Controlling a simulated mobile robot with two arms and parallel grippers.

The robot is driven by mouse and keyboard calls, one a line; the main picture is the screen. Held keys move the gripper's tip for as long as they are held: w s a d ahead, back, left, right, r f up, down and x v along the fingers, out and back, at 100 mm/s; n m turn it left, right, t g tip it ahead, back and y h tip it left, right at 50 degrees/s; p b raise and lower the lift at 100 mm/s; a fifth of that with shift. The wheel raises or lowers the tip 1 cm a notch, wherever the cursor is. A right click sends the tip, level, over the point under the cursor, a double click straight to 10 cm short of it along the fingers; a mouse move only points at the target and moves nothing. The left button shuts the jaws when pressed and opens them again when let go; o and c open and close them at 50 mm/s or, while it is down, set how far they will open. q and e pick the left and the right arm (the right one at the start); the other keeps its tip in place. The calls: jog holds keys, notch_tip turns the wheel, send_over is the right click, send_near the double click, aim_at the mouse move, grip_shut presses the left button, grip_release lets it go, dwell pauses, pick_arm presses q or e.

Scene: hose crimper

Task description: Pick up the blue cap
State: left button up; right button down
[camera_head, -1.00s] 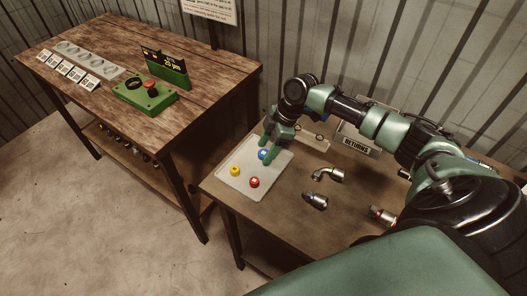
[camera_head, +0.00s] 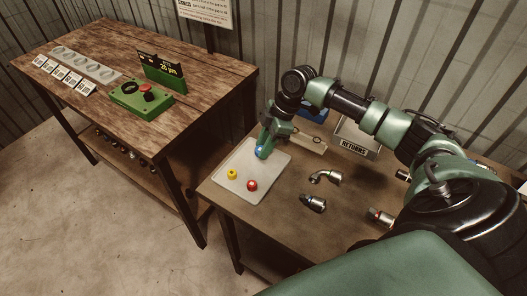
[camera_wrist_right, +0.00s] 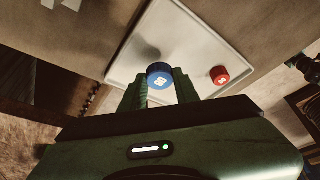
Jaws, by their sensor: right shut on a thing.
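The blue cap (camera_head: 261,151) is at the far part of the white tray, between the fingertips of my right gripper (camera_head: 264,149). The right gripper is shut on it, pointing down. In the right wrist view, the blue cap (camera_wrist_right: 160,75) sits between the two green fingertips (camera_wrist_right: 160,88), its pale mark facing the camera. In the head view, the fingers hide part of the cap, and any gap between cap and tray is hard to judge. My left gripper is not in view.
The white tray (camera_head: 240,190) also holds a yellow cap (camera_head: 232,174) and a red cap (camera_head: 252,185). Metal fittings (camera_head: 314,204) lie to the right on the brown table. A returns bin (camera_head: 357,147) stands at the back. A wooden bench (camera_head: 190,65) with a green control box is at left.

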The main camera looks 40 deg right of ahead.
notch_tip(320, 180, up, 17)
jog(key=b, duration=0.2)
